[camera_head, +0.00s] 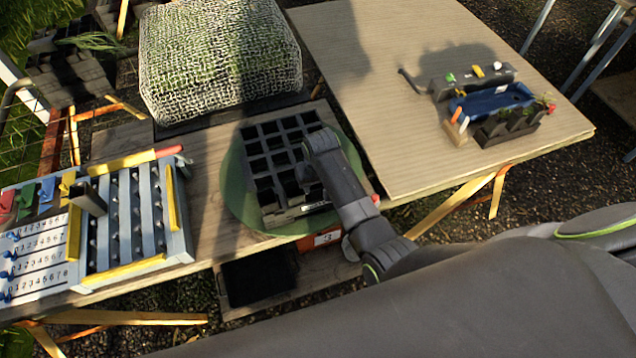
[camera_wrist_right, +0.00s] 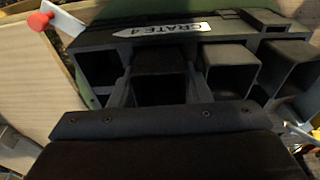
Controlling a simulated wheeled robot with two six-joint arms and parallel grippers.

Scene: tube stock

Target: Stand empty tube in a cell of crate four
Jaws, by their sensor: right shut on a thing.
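Crate four (camera_head: 283,217) is a dark crate of square cells on a round green plate (camera_head: 235,190). In the right wrist view its white "CRATE 4" label (camera_wrist_right: 165,28) shows on its rim. My right gripper (camera_head: 308,183) is over the crate's near right part. In the right wrist view the gripper (camera_wrist_right: 160,88) is shut on a dark square tube (camera_wrist_right: 160,62), at the row beside the label. The tube's lower end is hidden, so I cannot tell how deep it sits. Other dark open-topped tubes (camera_wrist_right: 229,62) stand to its right. My left gripper is not in view.
A blue-grey rack (camera_head: 125,215) with yellow bars and a numbered board (camera_head: 35,255) is at left. A mesh-covered block (camera_head: 220,55) stands behind the crate. At right, a wide board (camera_head: 400,130) carries a blue tray (camera_head: 492,100) and dark holders; its left part is clear.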

